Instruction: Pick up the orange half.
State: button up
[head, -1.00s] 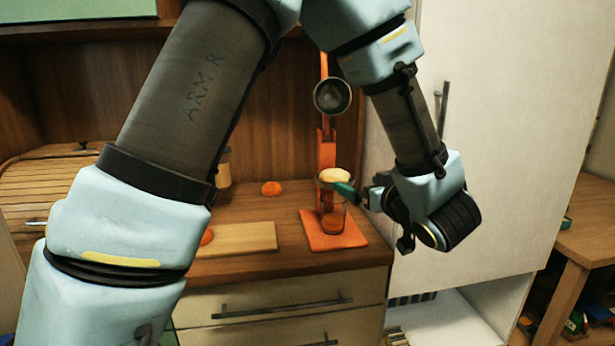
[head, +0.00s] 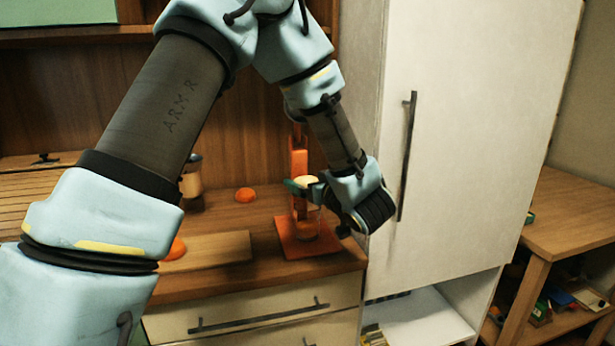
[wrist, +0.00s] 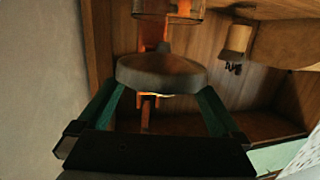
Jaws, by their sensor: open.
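Another orange, rounded piece (head: 176,248) shows at the cutting board's left end, partly hidden by my arm. An orange juice press (head: 299,160) stands to the right, with a pale domed thing (head: 308,181) at its bowl; I cannot tell if that is fruit. My gripper (head: 300,187) is open at the height of this bowl. In the wrist view the grey bowl (wrist: 160,75) lies between my green fingers, with no clear sign of a grip. My arm hides the upper press.
A cutting board (head: 222,248) lies on the counter's front. A jar (head: 191,180) stands at the back. A tall white cabinet (head: 450,130) rises close to the right of my gripper.

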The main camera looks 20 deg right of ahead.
jog(key=shift+w, duration=0.2)
jog(key=c, duration=1.3)
